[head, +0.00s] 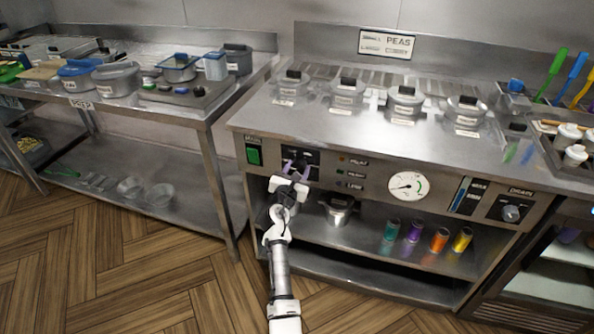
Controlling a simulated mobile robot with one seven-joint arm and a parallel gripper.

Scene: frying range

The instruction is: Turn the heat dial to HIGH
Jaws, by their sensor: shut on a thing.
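My gripper (297,168) is at the front panel of the frying range, at a dark control plate (301,155) left of the middle. Its two purple fingers are shut on the heat dial there, one on each side. The dial itself is mostly hidden by the fingers and hand, so its pointer and the setting it is at cannot be read. The small marks on the plate are too small to read.
Right of my gripper are small indicator lights, a round white gauge (408,186) and a drain knob (510,212). A green switch (253,155) is to the left. Lidded pots stand on top. A metal pot (338,209) and coloured cylinders are on the shelf below.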

